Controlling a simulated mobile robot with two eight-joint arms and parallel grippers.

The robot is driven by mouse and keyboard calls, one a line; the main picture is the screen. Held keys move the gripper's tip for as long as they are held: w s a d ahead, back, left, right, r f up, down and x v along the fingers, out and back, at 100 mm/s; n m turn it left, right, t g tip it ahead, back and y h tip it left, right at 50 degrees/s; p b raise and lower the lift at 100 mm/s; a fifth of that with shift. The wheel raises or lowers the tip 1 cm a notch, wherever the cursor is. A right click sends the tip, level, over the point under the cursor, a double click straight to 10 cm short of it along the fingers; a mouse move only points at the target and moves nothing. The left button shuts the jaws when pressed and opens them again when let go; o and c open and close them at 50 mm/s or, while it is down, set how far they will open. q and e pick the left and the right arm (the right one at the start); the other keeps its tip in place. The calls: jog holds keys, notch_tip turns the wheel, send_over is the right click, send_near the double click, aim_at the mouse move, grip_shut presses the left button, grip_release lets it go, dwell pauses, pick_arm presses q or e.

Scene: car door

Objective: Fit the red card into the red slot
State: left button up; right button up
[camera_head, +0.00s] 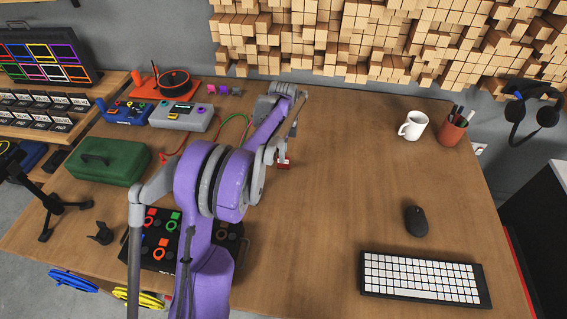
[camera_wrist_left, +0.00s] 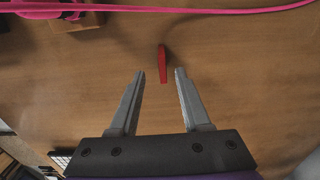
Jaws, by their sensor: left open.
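The red card (camera_wrist_left: 162,65) shows in the left wrist view as a thin, upright-looking red strip over the wooden table. My left gripper (camera_wrist_left: 160,72) is open, with one finger on each side of the card's near end and a gap between them and the card. In the head view a small red piece (camera_head: 283,166) shows just under the end of my purple left arm. A black panel (camera_head: 45,60) with coloured rectangular outlines stands at the far left; I cannot tell for sure whether the red slot is among them. My right gripper does not show.
A green case (camera_head: 109,162), a grey device (camera_head: 181,117) and a blue device (camera_head: 128,112) stand on the left of the table. A black button box (camera_head: 160,228) is partly hidden by my arm. A mug (camera_head: 412,126), mouse (camera_head: 416,221) and keyboard (camera_head: 422,279) are right; the table's middle is clear.

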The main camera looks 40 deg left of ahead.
pick_arm(q)
jog(key=f, duration=0.3)
jog(key=shift+w+a+f, duration=0.1)
jog(key=shift+w+f, duration=0.1)
jog(key=shift+f, duration=0.2)
grip_shut()
